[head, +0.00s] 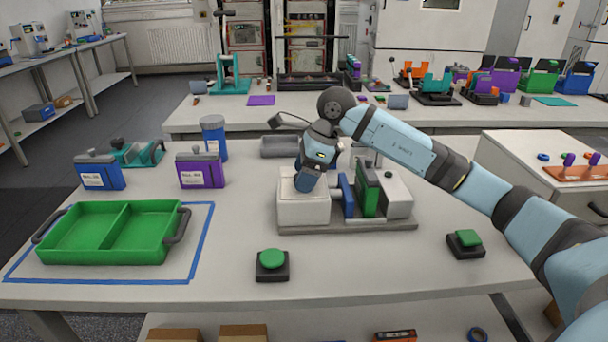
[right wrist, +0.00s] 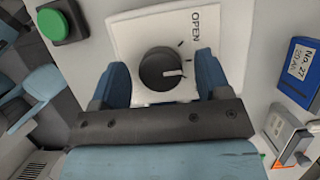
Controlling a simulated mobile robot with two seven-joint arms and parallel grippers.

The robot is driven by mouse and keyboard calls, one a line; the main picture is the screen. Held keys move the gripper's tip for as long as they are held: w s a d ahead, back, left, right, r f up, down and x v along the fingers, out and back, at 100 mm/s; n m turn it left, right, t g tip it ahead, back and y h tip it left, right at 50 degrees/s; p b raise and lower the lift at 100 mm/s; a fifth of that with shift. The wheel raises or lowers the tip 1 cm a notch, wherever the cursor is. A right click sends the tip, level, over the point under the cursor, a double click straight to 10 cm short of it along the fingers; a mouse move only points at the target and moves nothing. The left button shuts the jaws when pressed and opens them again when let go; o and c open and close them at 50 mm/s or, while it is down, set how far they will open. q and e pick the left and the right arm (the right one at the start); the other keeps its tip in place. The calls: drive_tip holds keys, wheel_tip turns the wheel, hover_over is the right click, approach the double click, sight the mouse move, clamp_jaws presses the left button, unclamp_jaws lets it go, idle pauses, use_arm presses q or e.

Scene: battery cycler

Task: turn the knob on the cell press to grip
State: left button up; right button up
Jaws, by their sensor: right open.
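The cell press (head: 303,210) stands mid-table in the head view, a white block on a grey base plate. The right wrist view shows its white top plate (right wrist: 135,38) with the word OPEN and tick marks beside a round dark knob (right wrist: 160,70). The knob's white pointer line points right in that view. My right gripper (head: 306,184) is over the white block, pointing down. In the right wrist view its two blue fingers are apart, one on each side of the knob, with gaps visible. Whether the fingertips reach knob height is unclear. My left gripper is not in view.
Blue and green upright parts (head: 369,193) stand just right of the white block. Green buttons (head: 271,258) (head: 468,238) sit near the front edge. A green tray (head: 115,262) lies at left, with blue and purple boxes (head: 200,170) behind it.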

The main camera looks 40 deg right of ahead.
drive_tip(key=shift+f, duration=0.1)
drive_tip(key=c, duration=0.9)
drive_tip(key=shift+m, duration=0.4)
drive_tip(key=m+t, duration=0.1)
drive_tip(key=m, duration=0.1)
drive_tip(key=shift+m+h, duration=0.4)
drive_tip(key=shift+m+t+h, duration=0.6)
drive_tip(key=shift+m+h, duration=0.2)
drive_tip(key=shift+m, duration=1.3)
drive_tip(key=o, duration=0.9)
